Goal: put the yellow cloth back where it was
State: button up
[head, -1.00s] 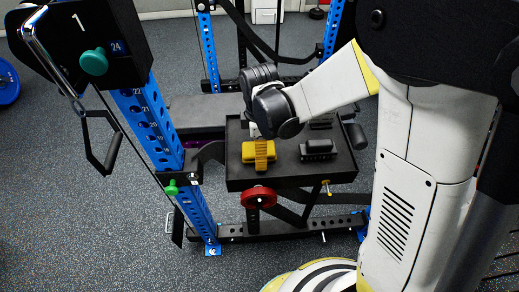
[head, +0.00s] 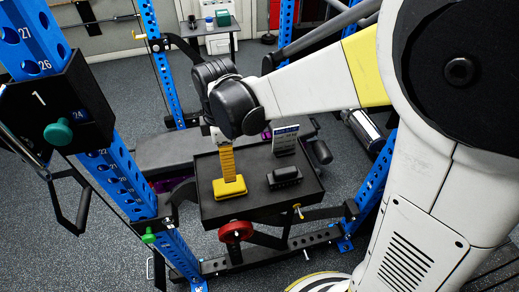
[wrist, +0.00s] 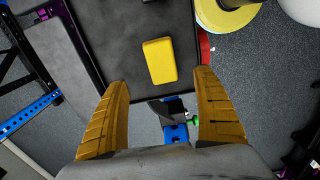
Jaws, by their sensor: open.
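The yellow cloth (head: 229,189) is a folded, block-like pad lying flat near the front left of a black tray table (head: 255,204). It also shows in the wrist view (wrist: 160,60), on the dark tray close to its edge. My gripper (head: 228,180) points down over it, and its orange fingers cover part of it in the head view. In the wrist view my gripper (wrist: 160,79) is open and empty. The cloth lies ahead of and between the finger lines there, apart from both fingers. The exact height above the tray is hard to tell.
A black object (head: 284,177) lies right of the cloth, with a small sign (head: 286,141) behind it. Blue rack posts (head: 127,184) stand left and right of the tray. A red disc (head: 236,232) hangs at its front. A bench (head: 165,150) is behind. A further table (head: 211,28) holds small items.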

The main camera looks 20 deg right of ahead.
jog(key=s+d+r+m+t, duration=0.3)
jog(key=s+d+r+m, duration=0.1)
jog(key=m, duration=0.4)
jog(key=s+d+r+m+t, duration=0.4)
jog(key=s+d+r+m, duration=0.1)
jog(key=d+m, duration=0.4)
jog(key=shift+s+r, duration=0.25)
jog(key=shift+s, duration=0.65)
jog(key=shift+r, duration=0.1)
